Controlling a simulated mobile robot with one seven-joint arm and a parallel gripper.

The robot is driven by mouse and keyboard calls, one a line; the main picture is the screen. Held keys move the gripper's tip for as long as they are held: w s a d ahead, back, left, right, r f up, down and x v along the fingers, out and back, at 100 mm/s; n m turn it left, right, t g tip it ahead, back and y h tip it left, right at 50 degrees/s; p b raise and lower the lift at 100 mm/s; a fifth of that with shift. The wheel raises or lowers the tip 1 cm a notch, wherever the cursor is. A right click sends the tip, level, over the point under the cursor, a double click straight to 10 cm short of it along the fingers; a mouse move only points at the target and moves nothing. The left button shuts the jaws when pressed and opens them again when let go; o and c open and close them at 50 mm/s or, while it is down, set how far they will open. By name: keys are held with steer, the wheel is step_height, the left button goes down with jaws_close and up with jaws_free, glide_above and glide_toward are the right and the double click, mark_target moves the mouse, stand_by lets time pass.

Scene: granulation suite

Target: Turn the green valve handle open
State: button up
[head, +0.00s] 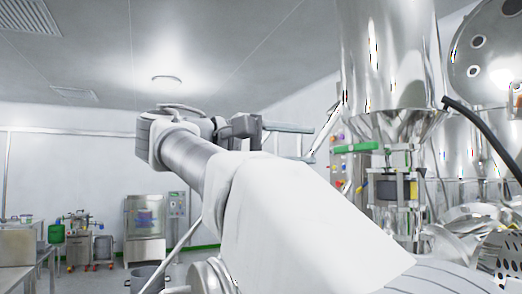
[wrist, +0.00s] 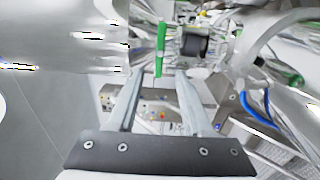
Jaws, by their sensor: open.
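The green valve handle (head: 356,147) is a flat bar on the steel pipework under the tall hopper, right of centre in the head view. It lies roughly level there. In the wrist view the green handle (wrist: 160,48) runs up the picture, its near end lined up between my fingertips. My gripper (wrist: 160,77) is open, with one finger on each side of that line and nothing clearly held. In the head view my gripper (head: 312,145) points right towards the handle's left end, apparently a short gap away. My arm hides part of it.
The steel hopper (head: 388,60) rises above the handle, with a dark cylindrical fitting (head: 392,189) below. A black hose (head: 485,130) and other steel vessels crowd the right. A panel with coloured buttons (wrist: 155,108) lies beyond my fingers. The room at far left is more open.

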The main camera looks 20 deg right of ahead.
mark_target(352, 148)
steer(key=d, duration=0.7)
steer(key=w+d, duration=0.1)
steer(key=d, duration=0.2)
steer(key=shift+d+p, duration=0.15)
steer(key=shift+p, duration=0.2)
jaws_close()
